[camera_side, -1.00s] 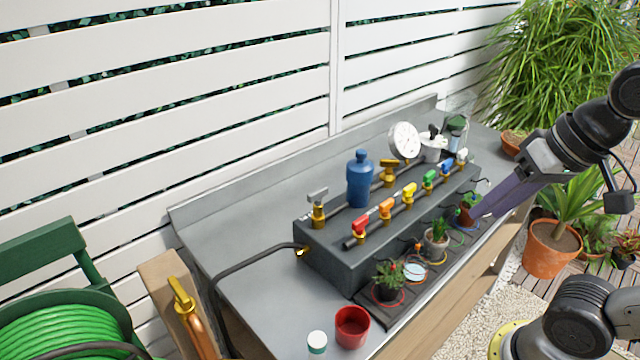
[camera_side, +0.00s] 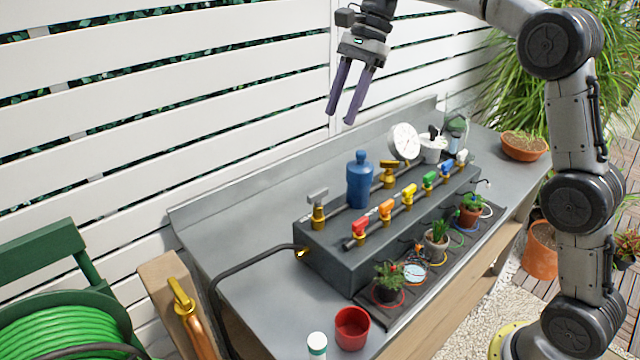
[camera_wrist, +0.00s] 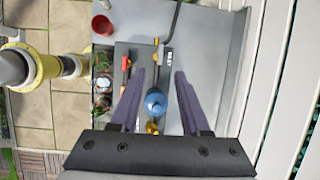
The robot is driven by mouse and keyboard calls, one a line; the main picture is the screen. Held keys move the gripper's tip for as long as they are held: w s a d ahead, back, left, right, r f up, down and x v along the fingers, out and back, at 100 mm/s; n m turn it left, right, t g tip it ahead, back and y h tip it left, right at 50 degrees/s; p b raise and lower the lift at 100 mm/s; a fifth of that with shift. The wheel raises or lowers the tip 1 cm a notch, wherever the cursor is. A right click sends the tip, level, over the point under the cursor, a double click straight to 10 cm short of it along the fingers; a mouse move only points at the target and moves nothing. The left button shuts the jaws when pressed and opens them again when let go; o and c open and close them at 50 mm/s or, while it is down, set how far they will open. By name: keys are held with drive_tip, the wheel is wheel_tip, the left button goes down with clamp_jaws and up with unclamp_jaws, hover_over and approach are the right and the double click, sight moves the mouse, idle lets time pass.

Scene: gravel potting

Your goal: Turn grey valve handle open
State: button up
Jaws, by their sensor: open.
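The grey valve handle (camera_side: 318,196) sits on a brass valve at the left end of the back pipe on the dark block (camera_side: 350,262). In the wrist view the grey handle (camera_wrist: 168,57) shows beyond the blue filter bottle, near the right fingertip. My gripper (camera_side: 340,118) is open and empty, with its long purple fingers pointing down, high above the bench and behind the blue bottle in the picture. It is well apart from the handle. In the wrist view my gripper (camera_wrist: 160,72) has its two fingers spread on either side of the blue bottle.
The blue bottle (camera_side: 360,180), a brass-handled valve (camera_side: 389,172) and a round gauge (camera_side: 404,141) stand along the back pipe. Several coloured valves line the front pipe. Potted plants (camera_side: 437,240) stand in front. A red cup (camera_side: 352,328) is at the bench's front left.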

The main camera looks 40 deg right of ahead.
sight(318, 191)
drive_tip(key=shift+g, duration=0.3)
drive_tip(key=x, duration=0.5)
drive_tip(key=w+d+x, duration=0.1)
drive_tip(key=x, duration=0.5)
drive_tip(key=d+x, duration=0.1)
drive_tip(key=x, duration=0.4)
drive_tip(key=shift+w+a+f, duration=0.15)
drive_tip(key=shift+w+f, duration=0.1)
drive_tip(key=shift+f, duration=0.5)
clamp_jaws()
